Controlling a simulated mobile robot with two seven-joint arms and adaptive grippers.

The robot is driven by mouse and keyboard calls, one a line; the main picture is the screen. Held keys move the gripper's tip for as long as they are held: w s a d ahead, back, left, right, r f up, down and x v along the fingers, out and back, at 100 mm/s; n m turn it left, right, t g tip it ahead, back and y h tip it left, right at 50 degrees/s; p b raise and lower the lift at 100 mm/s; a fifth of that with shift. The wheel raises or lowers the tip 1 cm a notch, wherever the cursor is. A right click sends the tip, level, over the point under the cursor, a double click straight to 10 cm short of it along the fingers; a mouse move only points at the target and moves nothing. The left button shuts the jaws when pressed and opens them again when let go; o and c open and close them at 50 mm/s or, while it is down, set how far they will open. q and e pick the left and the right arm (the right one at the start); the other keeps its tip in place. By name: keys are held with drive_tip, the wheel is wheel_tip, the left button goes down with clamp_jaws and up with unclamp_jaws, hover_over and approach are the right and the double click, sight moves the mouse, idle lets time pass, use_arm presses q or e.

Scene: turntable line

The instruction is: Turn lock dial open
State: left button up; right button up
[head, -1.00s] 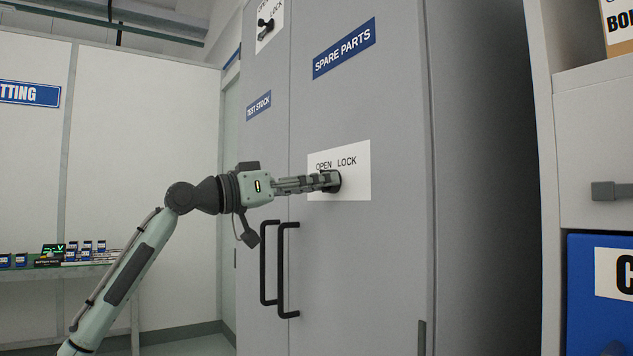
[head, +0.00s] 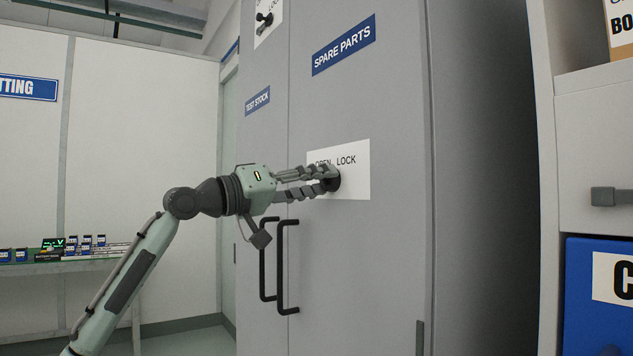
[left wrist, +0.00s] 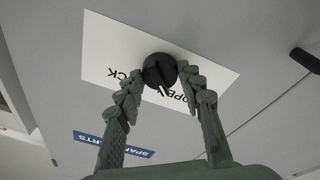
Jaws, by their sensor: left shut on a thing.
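The black lock dial (head: 335,181) sits on a white plate (head: 357,186) marked OPEN and LOCK, on the grey cabinet door under the SPARE PARTS label. My left gripper (head: 328,178) reaches it from the left, its two fingers spread one above the other and shut on the dial. In the left wrist view the round dial (left wrist: 159,68) shows between the tips of my left gripper (left wrist: 162,73). The fingers partly cover OPEN. My right gripper is not in view.
Two black door handles (head: 283,266) hang below my left gripper. Another dial plate (head: 266,20) is on the TEST STOCK door at upper left. A shelf unit with a blue bin (head: 600,300) stands at right. A bench (head: 75,263) with small items is at far left.

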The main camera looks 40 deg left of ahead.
use_arm(q)
drive_tip(key=o, duration=1.2)
drive_tip(key=shift+c, duration=0.2)
drive_tip(key=v, duration=1.2)
